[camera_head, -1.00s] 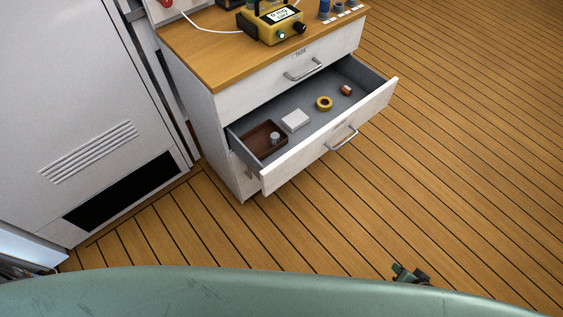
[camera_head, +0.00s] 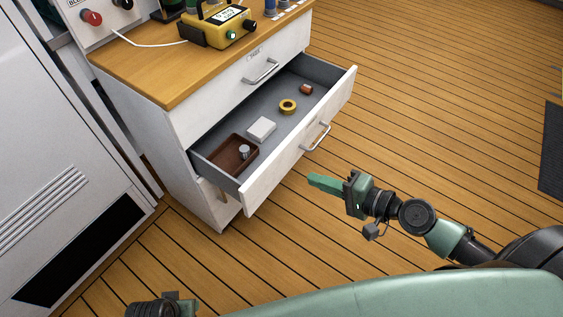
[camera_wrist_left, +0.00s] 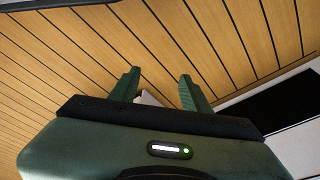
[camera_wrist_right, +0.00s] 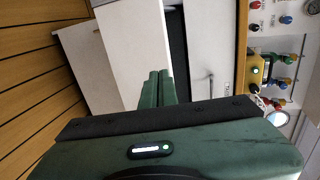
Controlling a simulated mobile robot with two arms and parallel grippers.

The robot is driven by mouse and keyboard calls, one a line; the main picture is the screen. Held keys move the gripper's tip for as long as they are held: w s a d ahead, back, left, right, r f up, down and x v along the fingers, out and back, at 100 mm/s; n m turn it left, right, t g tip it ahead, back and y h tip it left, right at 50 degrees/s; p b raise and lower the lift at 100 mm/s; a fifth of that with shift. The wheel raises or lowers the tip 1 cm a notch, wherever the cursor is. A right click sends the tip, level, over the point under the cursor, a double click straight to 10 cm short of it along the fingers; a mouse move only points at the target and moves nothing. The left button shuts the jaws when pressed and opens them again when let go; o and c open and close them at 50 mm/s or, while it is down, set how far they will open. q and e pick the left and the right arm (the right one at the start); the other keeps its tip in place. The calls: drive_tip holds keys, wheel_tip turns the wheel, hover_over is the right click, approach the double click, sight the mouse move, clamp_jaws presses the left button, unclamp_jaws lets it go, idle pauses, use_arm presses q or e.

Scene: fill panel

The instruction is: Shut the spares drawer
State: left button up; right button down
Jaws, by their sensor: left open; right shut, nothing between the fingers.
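The open drawer (camera_head: 262,185) is pulled well out of the white cabinet, below a closed upper drawer (camera_head: 232,92). Its bar handle (camera_head: 316,137) is on the front panel. Inside lie a brown tray (camera_head: 220,163) with a small metal part, a white box (camera_head: 261,129), a yellow ring (camera_head: 288,107) and a copper-coloured piece (camera_head: 306,89). My right gripper (camera_head: 312,180) is shut and empty, in front of the drawer and apart from it. In the right wrist view its fingers (camera_wrist_right: 157,88) are together. My left gripper (camera_wrist_left: 160,88) is open and empty over the floor.
The wooden cabinet top (camera_head: 150,72) holds a yellow device (camera_head: 217,25) with a white cable. A grey vented cabinet (camera_head: 60,170) stands at the left. The plank floor (camera_head: 420,110) in front and right is clear. A dark mat (camera_head: 552,150) lies at the far right.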

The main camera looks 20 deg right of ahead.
drive_tip(key=p, duration=0.3)
approach(273, 161)
drive_tip(key=x, duration=0.5)
drive_tip(key=shift+w+f, duration=0.1)
drive_tip(key=shift+f, duration=0.1)
use_arm(q)
drive_tip(key=s+f, duration=0.4)
drive_tip(key=f, duration=0.6)
drive_tip(key=shift+s+a+g, duration=0.2)
drive_tip(key=shift+a+g, duration=0.05)
drive_tip(key=shift+g, duration=0.05)
use_arm(e)
drive_tip(key=shift+w+a+f, duration=0.1)
drive_tip(key=shift+w+a, duration=0.4)
drive_tip(key=shift+w, duration=0.05)
